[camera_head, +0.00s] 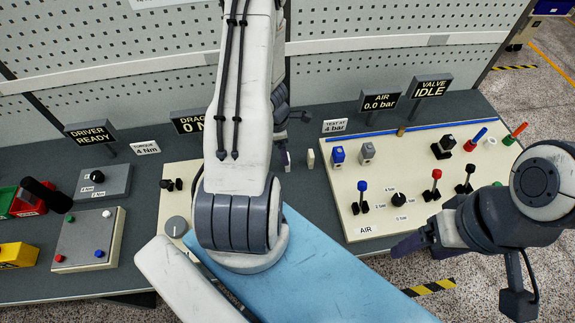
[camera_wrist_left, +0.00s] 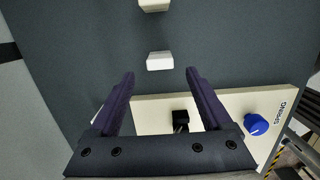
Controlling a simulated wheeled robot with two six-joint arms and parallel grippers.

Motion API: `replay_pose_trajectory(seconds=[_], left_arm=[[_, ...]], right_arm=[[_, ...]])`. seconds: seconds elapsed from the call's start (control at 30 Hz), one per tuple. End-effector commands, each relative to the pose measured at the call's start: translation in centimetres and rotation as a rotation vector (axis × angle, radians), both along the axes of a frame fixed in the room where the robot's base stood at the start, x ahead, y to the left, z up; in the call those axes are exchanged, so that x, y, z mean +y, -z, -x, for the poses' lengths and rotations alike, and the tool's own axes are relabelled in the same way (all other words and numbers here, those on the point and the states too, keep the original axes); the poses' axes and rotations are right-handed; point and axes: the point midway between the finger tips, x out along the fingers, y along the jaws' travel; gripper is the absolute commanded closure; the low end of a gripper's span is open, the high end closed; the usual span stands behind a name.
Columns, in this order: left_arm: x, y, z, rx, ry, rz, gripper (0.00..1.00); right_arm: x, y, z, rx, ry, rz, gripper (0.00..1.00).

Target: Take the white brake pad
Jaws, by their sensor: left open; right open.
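Two small white blocks lie on the dark grey bench in the left wrist view; which one is the brake pad I cannot tell for sure. The nearer white block (camera_wrist_left: 160,61) is just beyond and between my fingertips, untouched. The farther white block (camera_wrist_left: 154,5) is at the top edge. One pale block (camera_head: 310,159) shows in the head view, right of my left arm. My left gripper (camera_wrist_left: 160,75) is open and empty; in the head view my arm mostly hides it. My right gripper (camera_head: 405,245) is open, at the front edge of the AIR panel.
The cream AIR panel (camera_head: 376,222) with coloured levers stands to the right. A cream panel (camera_wrist_left: 225,104) with a black switch and blue knob lies beneath my left gripper. A grey button box (camera_head: 88,240) and coloured bins (camera_head: 20,202) are left. Pegboard (camera_head: 110,50) rises behind.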

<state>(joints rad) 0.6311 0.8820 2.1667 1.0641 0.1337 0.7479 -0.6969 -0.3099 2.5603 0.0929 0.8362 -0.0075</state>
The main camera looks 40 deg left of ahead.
Motion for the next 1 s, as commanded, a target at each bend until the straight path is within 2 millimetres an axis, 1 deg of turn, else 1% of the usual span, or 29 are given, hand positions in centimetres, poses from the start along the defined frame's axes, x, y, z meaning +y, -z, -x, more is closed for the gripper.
replay_pose_trajectory(seconds=[0.3, 0.43, 0.67, 0.7, 0.77, 0.8, 0.87, 0.9, 1.0], left_arm=[[-0.8, 4.5, -0.8, 0.0, 0.002, 0.0, 0.18], [-0.8, 5.1, -0.9, 0.0, 0.002, 0.0, 0.18], [-0.8, 5.0, -0.9, 0.0, 0.003, 0.0, 0.18], [-0.8, 5.0, -0.9, -0.001, 0.003, 0.0, 0.33], [-0.8, 5.0, -0.9, -0.001, 0.003, 0.0, 0.56], [-0.8, 5.0, -0.9, -0.001, 0.003, 0.0, 0.71], [-0.8, 5.0, -0.9, -0.001, 0.003, 0.0, 0.94], [-0.8, 5.0, -0.9, -0.001, 0.003, 0.0, 1.0], [-0.8, 5.0, -0.9, -0.001, 0.003, 0.0, 1.0]], right_arm=[[0.0, 3.0, 0.0, 0.0, 0.005, 0.0, 0.23], [0.0, 3.4, 0.0, 0.001, 0.006, 0.0, 0.23], [0.0, 3.3, 0.0, 0.001, 0.006, 0.0, 0.23], [0.0, 3.3, 0.0, 0.0, 0.006, -0.001, 0.23], [0.0, 3.3, 0.0, 0.0, 0.006, -0.001, 0.23], [0.0, 3.3, 0.0, 0.0, 0.006, -0.001, 0.23], [0.0, 3.3, 0.0, 0.0, 0.006, -0.001, 0.23], [0.0, 3.3, 0.0, 0.001, 0.006, 0.0, 0.23], [0.0, 3.3, 0.0, 0.001, 0.006, 0.0, 0.23]])
